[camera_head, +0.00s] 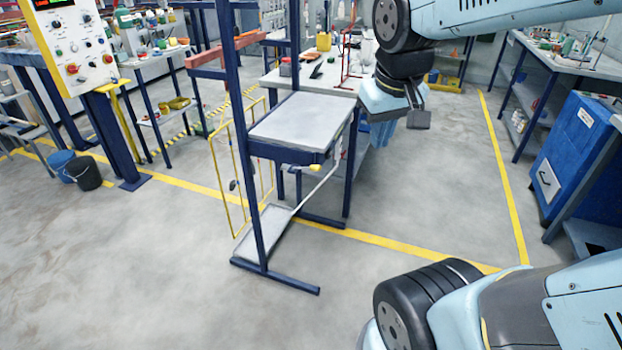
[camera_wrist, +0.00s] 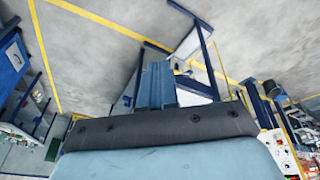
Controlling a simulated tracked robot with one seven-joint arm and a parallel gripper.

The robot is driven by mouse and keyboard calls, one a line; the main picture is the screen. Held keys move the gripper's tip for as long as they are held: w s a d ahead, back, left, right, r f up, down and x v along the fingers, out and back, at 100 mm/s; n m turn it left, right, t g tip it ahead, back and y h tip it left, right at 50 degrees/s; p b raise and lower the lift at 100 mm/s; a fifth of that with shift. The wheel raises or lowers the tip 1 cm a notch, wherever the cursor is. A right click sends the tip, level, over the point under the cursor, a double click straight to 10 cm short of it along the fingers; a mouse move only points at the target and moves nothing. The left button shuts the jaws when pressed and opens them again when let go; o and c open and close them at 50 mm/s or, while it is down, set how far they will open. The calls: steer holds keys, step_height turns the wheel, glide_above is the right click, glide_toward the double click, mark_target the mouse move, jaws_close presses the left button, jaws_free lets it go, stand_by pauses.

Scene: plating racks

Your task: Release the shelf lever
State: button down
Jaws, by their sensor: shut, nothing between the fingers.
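The dark blue rack (camera_head: 257,208) stands upright left of centre in the head view. It bears a grey upper shelf (camera_head: 303,120) and a tilted lower grey shelf (camera_head: 262,230). A small lever (camera_head: 314,168) with a yellow end shows under the front edge of the upper shelf. My gripper (camera_head: 383,137) hangs to the right of the rack, apart from the lever. Its blue fingers point down and are close together, with nothing seen between them. In the wrist view the fingers (camera_wrist: 157,82) are together too. The lever cannot be made out there.
A yellow wire frame (camera_head: 225,175) stands left of the rack. A white-topped table (camera_head: 285,82) with tools is close behind it. A blue cabinet (camera_head: 565,155) stands at the right, buckets (camera_head: 83,172) at the left. The floor in front of the rack is clear.

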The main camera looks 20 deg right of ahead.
mark_target(306, 168)
steer(key=w+d+f+n+g+h, duration=0.1)
steer(key=w+f+n+g+h, duration=0.3)
steer(key=w+f+h, duration=0.6)
steer(key=w+d+f+n+g+h, duration=0.25)
steer(key=w+f+n+h, duration=0.2)
steer(key=f, duration=0.85)
steer(key=w+a+f+n+t+y, duration=0.1)
steer(key=w+a+f+n+t, duration=0.2)
steer(key=f+n+t, duration=0.4)
steer(key=w+a+f+n+t+y, duration=0.2)
steer(key=w+a+f+n+t, duration=0.1)
steer(key=f+n+t, duration=0.4)
steer(key=w+a+f+n+t+y, duration=0.1)
steer(key=w+a+f+n+t, duration=0.2)
steer(key=f+n+t, duration=0.5)
steer(key=shift+w+n+t+y, duration=0.35)
steer(key=shift+n+t, duration=1.4)
steer(key=shift+n, duration=0.1)
steer(key=shift+r, duration=0.1)
steer(key=s+a+r+x, duration=0.1)
steer(key=r+x, duration=0.1)
steer(key=x, duration=1)
steer(key=shift+w+r, duration=0.25)
steer(key=shift+r, duration=0.2)
